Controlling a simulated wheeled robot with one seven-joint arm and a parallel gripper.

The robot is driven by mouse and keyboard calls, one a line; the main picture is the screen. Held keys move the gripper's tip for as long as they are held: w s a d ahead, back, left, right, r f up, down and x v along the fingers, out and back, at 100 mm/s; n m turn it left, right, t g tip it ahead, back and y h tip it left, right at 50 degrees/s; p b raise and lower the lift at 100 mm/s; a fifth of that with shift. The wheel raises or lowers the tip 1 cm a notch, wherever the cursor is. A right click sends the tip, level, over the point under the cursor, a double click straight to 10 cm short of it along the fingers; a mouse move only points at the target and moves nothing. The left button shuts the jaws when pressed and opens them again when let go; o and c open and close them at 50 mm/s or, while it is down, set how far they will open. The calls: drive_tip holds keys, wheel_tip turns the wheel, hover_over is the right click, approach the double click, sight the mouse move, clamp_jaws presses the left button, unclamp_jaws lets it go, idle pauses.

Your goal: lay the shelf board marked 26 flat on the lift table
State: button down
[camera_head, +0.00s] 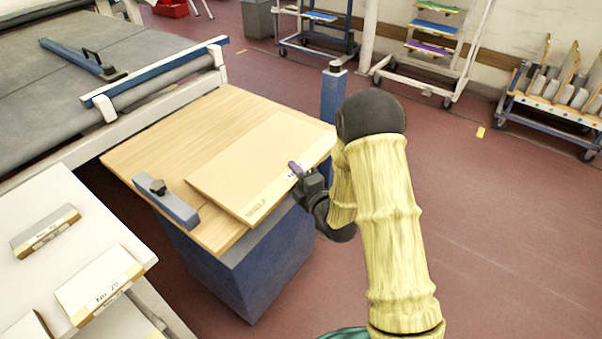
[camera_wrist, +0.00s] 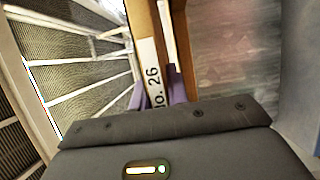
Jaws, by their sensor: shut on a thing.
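The shelf board marked 26 (camera_head: 245,165) is a pale wooden panel. It lies level over the wooden top of the lift table (camera_head: 140,150), which has a blue body. I cannot tell whether its whole underside touches the top. My gripper (camera_head: 298,171) is shut on the board's labelled front edge near its right end. In the wrist view the purple fingertips (camera_wrist: 158,94) sit either side of the board's edge (camera_wrist: 141,35), with the "No. 26" label between them. The far fingertip is mostly hidden in the head view.
A white table (camera_head: 70,215) at left holds several boards, one marked 29 (camera_head: 99,284). Open floor (camera_head: 480,220) lies right.

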drive_tip(key=shift+w+a+r+p, duration=0.1)
drive_tip(key=shift+w+a+p, duration=0.2)
drive_tip(key=shift+w+a, duration=0.45)
drive_tip(key=shift+w+a+r+p, duration=0.1)
drive_tip(key=shift+w+a+p, duration=0.3)
drive_tip(key=shift+a, duration=0.45)
drive_tip(key=shift+w+a+f, duration=0.15)
drive_tip(key=shift+w+f, duration=0.05)
drive_tip(key=shift+f+b, duration=0.65)
drive_tip(key=shift+b, duration=0.4)
drive_tip(key=shift+f+b, duration=0.5)
drive_tip(key=shift+b, duration=0.1)
drive_tip(key=c, duration=1.3)
unclamp_jaws()
drive_tip(key=shift+s+f, duration=0.1)
drive_tip(key=shift+f, duration=0.05)
drive_tip(key=p, duration=0.7)
approach(282, 163)
drive_tip(key=s+d+f, duration=0.1)
drive_tip(key=s, duration=0.1)
drive_tip(key=s+d+f, duration=0.1)
drive_tip(key=s, duration=0.1)
drive_tip(key=s+d+f, duration=0.1)
drive_tip(key=s+d, duration=0.1)
drive_tip(key=shift+s+f, duration=0.15)
drive_tip(key=shift+s, duration=0.2)
